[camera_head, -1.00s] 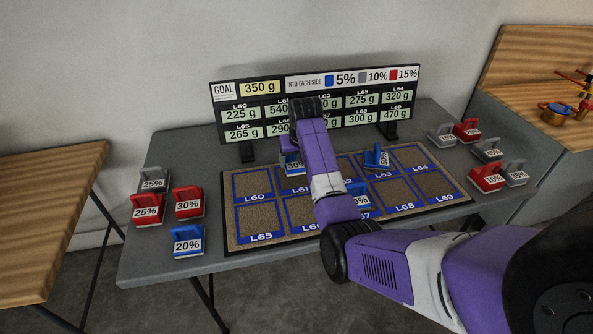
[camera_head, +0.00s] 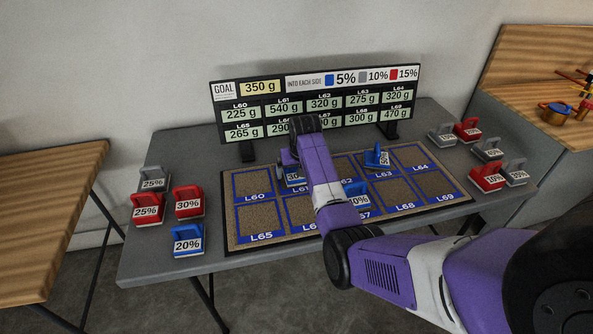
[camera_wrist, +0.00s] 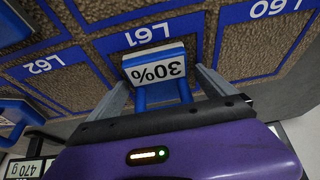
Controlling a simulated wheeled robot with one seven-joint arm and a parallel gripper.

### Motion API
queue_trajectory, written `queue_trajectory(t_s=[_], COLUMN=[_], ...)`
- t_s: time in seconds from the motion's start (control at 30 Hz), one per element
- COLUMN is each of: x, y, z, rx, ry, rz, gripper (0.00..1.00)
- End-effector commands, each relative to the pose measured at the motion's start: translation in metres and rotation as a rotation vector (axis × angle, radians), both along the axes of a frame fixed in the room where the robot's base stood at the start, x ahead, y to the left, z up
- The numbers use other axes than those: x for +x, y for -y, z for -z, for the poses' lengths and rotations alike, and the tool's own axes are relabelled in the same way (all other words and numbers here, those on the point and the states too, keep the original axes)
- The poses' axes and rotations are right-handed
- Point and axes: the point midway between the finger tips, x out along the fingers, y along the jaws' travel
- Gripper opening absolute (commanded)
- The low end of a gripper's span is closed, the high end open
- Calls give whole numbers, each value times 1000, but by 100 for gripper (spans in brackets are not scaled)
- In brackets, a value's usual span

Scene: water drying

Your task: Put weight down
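The blue 30% weight (camera_head: 295,178) is at the L61 square of the mat (camera_head: 232,247), partly hidden by my arm in the head view. In the wrist view the weight (camera_wrist: 155,66) stands close by the L61 label, with its blue handle toward my gripper. My gripper (camera_wrist: 162,78) is around the handle, one finger on each side. The fingers look spread, with gaps between them and the handle posts. In the head view my gripper (camera_head: 285,158) is just above and behind the weight.
A blue weight (camera_head: 377,157) sits at L63 and another blue weight (camera_head: 358,196) near L67. Several red, grey and blue weights stand left of the mat, and several more at the right. A sign board (camera_head: 316,85) stands behind, showing a 350 g goal and gram readings.

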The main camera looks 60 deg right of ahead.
Motion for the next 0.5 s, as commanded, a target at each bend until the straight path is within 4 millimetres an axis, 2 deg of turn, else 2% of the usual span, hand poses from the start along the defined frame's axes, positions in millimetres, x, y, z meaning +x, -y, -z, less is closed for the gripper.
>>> queue_trajectory(t_s=[0.27,0.37,0.5], x=[0,0,-4], y=[0,0,-5], z=[-1,-6,-22], rx=[0,-2,-2], ry=[0,1,1], rz=[0,0,0], gripper=[94,94,94])
